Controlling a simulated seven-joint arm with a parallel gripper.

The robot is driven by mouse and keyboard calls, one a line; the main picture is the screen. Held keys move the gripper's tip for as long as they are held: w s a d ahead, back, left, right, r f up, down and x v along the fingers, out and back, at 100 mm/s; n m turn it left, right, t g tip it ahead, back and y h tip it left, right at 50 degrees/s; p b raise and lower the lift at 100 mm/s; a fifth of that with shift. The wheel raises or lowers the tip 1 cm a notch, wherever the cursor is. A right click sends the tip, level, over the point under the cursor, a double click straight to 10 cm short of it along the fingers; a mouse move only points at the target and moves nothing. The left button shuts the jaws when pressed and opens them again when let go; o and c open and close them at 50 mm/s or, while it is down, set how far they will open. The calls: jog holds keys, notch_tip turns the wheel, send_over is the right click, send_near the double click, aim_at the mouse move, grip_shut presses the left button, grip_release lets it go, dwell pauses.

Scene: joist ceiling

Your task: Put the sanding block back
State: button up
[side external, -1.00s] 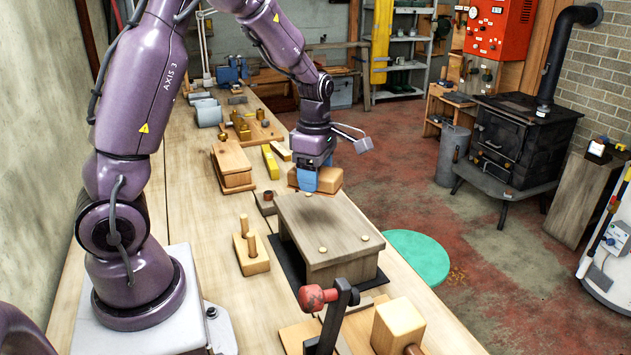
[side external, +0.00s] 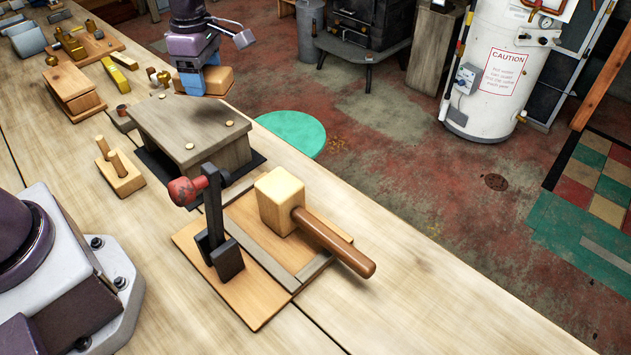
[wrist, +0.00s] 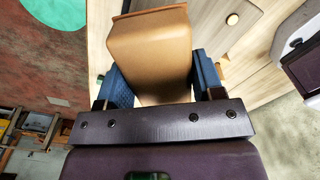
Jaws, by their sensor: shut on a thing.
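My gripper (side external: 203,84) has blue fingers and is shut on a tan block (side external: 220,80), seemingly the sanding block, by the far end of the grey wooden box (side external: 195,148). The near finger hides part of the block. In the wrist view, the block (wrist: 150,55) sits between the two blue fingers, slightly tilted, with the pale bench behind it. I cannot tell whether its underside touches anything.
The grey box stands on a dark mat (side external: 160,165). Nearer are a mallet (side external: 275,200), a red-knobbed clamp (side external: 210,215) and a two-peg block (side external: 120,170). A wooden box (side external: 75,90) lies left. The bench's right edge drops to the floor.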

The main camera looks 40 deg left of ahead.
jog(key=w+d+f+m, duration=0.2)
jog(key=w+d, duration=0.1)
jog(key=d, duration=0.3)
jog(key=w+d+f+m, duration=0.2)
jog(key=w+d, duration=0.2)
jog(key=d, duration=0.3)
jog(key=m, duration=0.3)
send_over(324, 191)
notch_tip(324, 191, down, 10)
jog(key=shift+d+r, duration=0.1)
jog(key=shift+r, duration=0.1)
jog(key=shift+f, duration=2)
jog(key=shift+f, duration=0.2)
jog(key=o, duration=0.6)
